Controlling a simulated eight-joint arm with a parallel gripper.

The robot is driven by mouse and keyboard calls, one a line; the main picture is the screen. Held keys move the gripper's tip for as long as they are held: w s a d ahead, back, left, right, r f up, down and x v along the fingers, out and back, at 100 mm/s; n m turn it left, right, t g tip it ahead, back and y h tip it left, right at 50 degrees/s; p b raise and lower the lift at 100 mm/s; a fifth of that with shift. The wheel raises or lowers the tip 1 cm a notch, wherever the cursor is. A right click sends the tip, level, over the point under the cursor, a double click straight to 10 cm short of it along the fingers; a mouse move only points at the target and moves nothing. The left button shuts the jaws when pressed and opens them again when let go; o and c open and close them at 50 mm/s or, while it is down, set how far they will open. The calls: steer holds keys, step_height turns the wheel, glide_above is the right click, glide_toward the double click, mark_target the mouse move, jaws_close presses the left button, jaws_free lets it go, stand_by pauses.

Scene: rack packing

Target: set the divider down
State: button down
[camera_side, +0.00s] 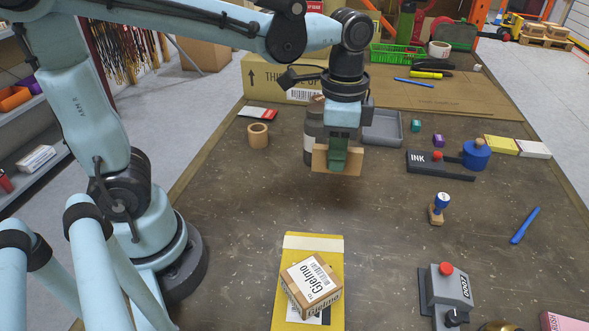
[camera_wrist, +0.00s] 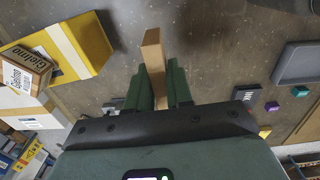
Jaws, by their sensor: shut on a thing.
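The divider (camera_side: 322,159) is a flat light-brown board, and it also shows edge-on in the wrist view (camera_wrist: 152,52). My gripper (camera_side: 339,150) is shut on it, with a green finger on each side of it in the wrist view. The divider hangs below my gripper over the middle of the dark table (camera_side: 250,215). It appears to be clear of the tabletop, though the exact gap is hard to judge. A grey shallow tray (camera_side: 383,128) lies just behind and to the right of my gripper.
A yellow envelope (camera_side: 308,265) with a small "Gjelmo" box (camera_side: 312,285) lies in front. A tape roll (camera_side: 258,135) stands at left. The table between is clear.

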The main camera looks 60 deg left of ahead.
steer(key=w+d+f, duration=0.2)
steer(key=w+d, duration=0.2)
steer(key=d, duration=0.4)
steer(key=shift+m, duration=0.4)
steer(key=w+a+f, duration=0.2)
steer(key=a, duration=0.1)
steer(key=w+a+f, duration=0.2)
steer(key=w+a, duration=0.1)
steer(key=w+a+f, duration=0.2)
steer(key=f, duration=0.1)
steer(key=shift+w+a, duration=0.25)
steer(key=shift+a, duration=0.15)
steer(key=shift+f, duration=2)
steer(key=shift+f, duration=0.2)
steer(key=c, duration=1)
jaws_free()
steer(key=shift+r, duration=0.15)
